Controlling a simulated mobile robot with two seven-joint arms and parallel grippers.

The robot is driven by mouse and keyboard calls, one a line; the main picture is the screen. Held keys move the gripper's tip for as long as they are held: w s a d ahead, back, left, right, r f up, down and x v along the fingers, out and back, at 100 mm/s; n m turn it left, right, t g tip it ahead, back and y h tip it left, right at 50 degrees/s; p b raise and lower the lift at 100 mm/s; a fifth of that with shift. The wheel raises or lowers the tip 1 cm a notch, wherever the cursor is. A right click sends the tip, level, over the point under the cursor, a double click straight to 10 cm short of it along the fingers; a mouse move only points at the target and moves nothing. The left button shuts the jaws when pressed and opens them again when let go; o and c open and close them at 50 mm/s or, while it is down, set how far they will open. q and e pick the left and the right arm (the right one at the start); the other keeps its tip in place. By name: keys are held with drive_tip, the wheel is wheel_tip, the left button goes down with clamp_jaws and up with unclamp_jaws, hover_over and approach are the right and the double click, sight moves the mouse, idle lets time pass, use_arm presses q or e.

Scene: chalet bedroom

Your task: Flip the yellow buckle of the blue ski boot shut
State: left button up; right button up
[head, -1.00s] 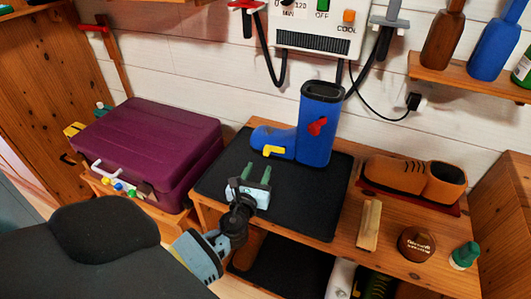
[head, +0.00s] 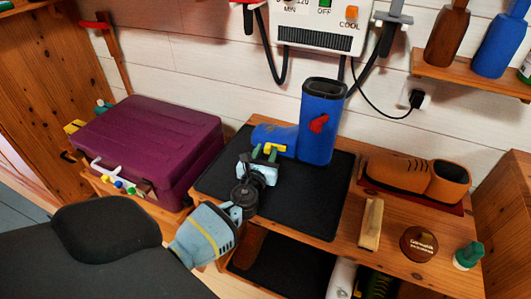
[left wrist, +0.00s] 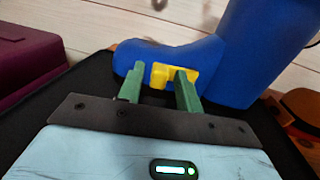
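The blue ski boot (head: 317,135) stands upright on a black mat, toe pointing left. Its yellow buckle (head: 276,147) sits low on the boot's near side, and a red buckle (head: 319,123) sits higher on the shaft. My left gripper (head: 264,153) is open and empty, with its green fingers directed at the yellow buckle. In the left wrist view, the yellow buckle (left wrist: 159,76) shows between the fingertips (left wrist: 158,77), and the right finger covers part of it. I cannot tell whether a finger touches it. My right gripper is not in view.
The black mat (head: 310,215) lies on a wooden bench (head: 345,250). To the right are brown shoes (head: 405,178), a wooden block (head: 371,224), a round brown tin (head: 418,244) and a green-capped bottle (head: 467,256). A purple case (head: 150,145) stands left. A dryer unit (head: 318,28) hangs behind.

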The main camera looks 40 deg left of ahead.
use_arm(q)
clamp_jaws()
drive_tip(key=shift+w+a+m+t+h+b, duration=0.15)
drive_tip(key=shift+a+m+t+h+b, duration=0.1)
drive_tip(key=shift+m+h, duration=0.35)
drive_tip(key=shift+w+a+m+t+h+b, duration=0.2)
drive_tip(key=shift+m+t+h, duration=0.1)
drive_tip(key=shift+h, duration=0.5)
drive_tip(key=shift+o, duration=0.9)
unclamp_jaws()
